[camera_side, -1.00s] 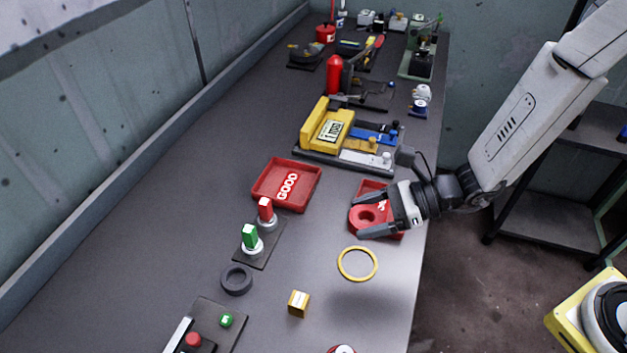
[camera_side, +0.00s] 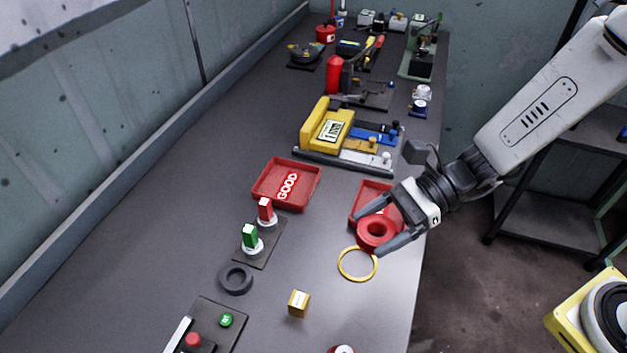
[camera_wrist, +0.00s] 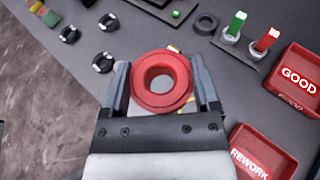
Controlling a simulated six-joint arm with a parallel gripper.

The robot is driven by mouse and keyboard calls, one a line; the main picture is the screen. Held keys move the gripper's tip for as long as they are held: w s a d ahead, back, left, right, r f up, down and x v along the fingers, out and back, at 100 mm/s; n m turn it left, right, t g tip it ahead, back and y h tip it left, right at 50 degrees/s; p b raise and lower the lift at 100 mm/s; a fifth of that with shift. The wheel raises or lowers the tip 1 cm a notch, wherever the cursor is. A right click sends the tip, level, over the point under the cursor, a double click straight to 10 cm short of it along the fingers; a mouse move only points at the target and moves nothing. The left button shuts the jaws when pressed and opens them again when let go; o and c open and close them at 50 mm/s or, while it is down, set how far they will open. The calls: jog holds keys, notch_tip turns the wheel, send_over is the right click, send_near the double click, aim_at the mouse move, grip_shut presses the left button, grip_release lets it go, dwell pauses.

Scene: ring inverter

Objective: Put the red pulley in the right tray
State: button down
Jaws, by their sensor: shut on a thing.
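The red pulley (camera_side: 377,233) is a thick ring with a round hole. My gripper (camera_side: 370,232) is shut on it, with one finger on each side. The wrist view shows the pulley (camera_wrist: 161,80) between both fingers. The red GOOD tray (camera_side: 262,191) is on the bench, left of my gripper, and shows at the right in the wrist view (camera_wrist: 281,66). The red REWORK tray (camera_side: 372,188) is partly hidden behind my gripper and the pulley in the side view. In the wrist view the REWORK tray (camera_wrist: 243,133) is clear of the pulley, to its lower right.
A yellow ring (camera_side: 343,273) lies just below the pulley in the side view. A dark ring (camera_side: 236,280), a small yellow block (camera_side: 298,303) and a stand with red and green markers (camera_side: 260,250) are nearby. A yellow fixture (camera_side: 325,125) stands behind the trays.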

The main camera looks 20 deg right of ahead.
jog(key=s+d+f+n+g+h, duration=0.2)
jog(key=s+d+n+g+h, duration=0.4)
jog(key=s+n+h, duration=0.4)
jog(key=s+d+f+n+g+h, duration=0.3)
jog(key=s+d+n+g+h, duration=0.35)
jog(key=n, duration=0.55)
jog(key=w+d+r+n+t+h, duration=0.2)
jog(key=w+d+n+t+h, duration=0.2)
jog(key=d+n+t+h, duration=0.5)
jog(key=w+a+r+n+t+y, duration=0.35)
jog(key=w+a+n+t, duration=0.35)
jog(key=w+n+t, duration=0.65)
jog(key=shift+n+g+h, duration=0.5)
jog(key=shift+n+g, duration=0.05)
jog(key=shift+g, duration=0.05)
jog(key=shift+s+f, duration=0.35)
jog(key=shift+f, duration=0.4)
jog(key=shift+s+f, duration=0.4)
jog(key=shift+f, duration=0.3)
jog(key=shift+s+f, duration=0.35)
jog(key=shift+f, duration=0.4)
